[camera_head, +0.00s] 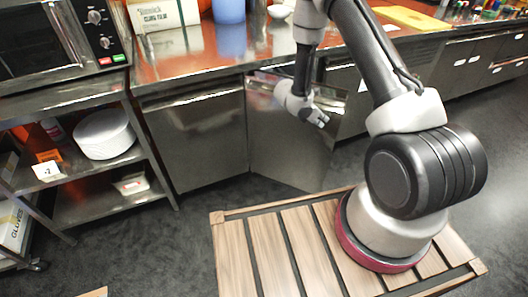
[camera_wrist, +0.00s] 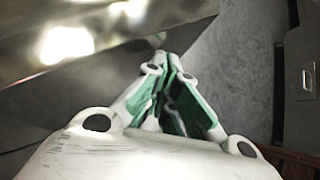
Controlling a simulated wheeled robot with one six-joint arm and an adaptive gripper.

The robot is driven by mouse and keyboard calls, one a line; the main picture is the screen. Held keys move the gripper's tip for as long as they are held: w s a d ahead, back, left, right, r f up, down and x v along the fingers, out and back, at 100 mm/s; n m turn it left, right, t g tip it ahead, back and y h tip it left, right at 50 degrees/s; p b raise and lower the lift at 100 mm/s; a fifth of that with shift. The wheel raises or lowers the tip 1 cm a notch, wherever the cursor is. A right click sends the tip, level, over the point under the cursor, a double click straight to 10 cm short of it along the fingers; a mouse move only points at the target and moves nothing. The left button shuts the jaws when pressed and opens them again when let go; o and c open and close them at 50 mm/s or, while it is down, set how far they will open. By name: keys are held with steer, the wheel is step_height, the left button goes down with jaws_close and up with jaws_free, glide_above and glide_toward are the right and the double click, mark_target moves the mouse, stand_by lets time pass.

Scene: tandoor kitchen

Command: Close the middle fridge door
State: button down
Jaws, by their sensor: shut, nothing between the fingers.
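The middle fridge door (camera_head: 283,145) is a steel panel standing ajar. It angles out from the counter front, with its free side toward the right. My gripper (camera_head: 321,120) is in front of the upper right part of this door in the head view. In the wrist view my gripper (camera_wrist: 163,72) has its green-padded fingers together and empty. A shiny steel surface (camera_wrist: 110,35), likely the door, lies at its upper left. I cannot tell whether the fingertips touch it. The arm and gripper hide part of the door's right side and the opening behind it.
The left fridge door (camera_head: 195,140) is shut. A steel shelf rack (camera_head: 105,180) with stacked plates (camera_head: 104,134) stands at the left. The counter top (camera_head: 205,72) runs above the doors. A dark cabinet front (camera_wrist: 302,70) shows at the wrist view's right.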

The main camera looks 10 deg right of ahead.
steer(key=w+d+n+t+y, duration=0.1)
steer(key=w+d, duration=0.4)
steer(key=w, duration=0.7)
steer(key=w+d+n+t+y, duration=0.2)
steer(key=w+d+n, duration=0.3)
steer(key=w, duration=0.7)
steer(key=shift+w+d+n+t, duration=0.15)
steer(key=shift+w+n+t, duration=0.25)
steer(key=shift+n+t, duration=0.4)
steer(key=shift+s, duration=0.1)
